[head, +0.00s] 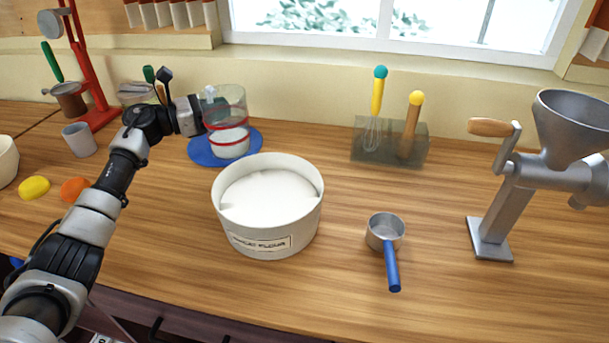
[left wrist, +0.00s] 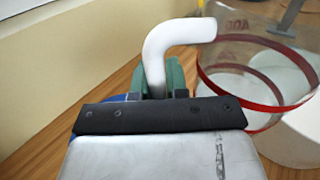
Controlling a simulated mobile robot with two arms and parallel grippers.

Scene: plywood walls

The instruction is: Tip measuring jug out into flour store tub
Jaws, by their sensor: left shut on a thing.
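The measuring jug (head: 227,103) is clear with red bands and white flour in its lower part. It stands upright on or just above a round blue mat (head: 250,153); I cannot tell whether it touches. My left gripper (head: 201,114) is shut on the jug's handle at its left side. In the left wrist view the white handle (left wrist: 178,38) rises from between the fingers, with the jug (left wrist: 235,80) to the right. The flour store tub (head: 268,240), white, labelled and holding flour, stands in front of the jug, slightly right. My right gripper is out of view.
A metal scoop (head: 385,233) with a blue handle lies right of the tub. A grain mill (head: 545,155) stands far right. A holder (head: 418,148) with whisk and wooden tool is behind. A grey cup (head: 79,140) and yellow (head: 34,187) and orange (head: 75,189) pieces are left.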

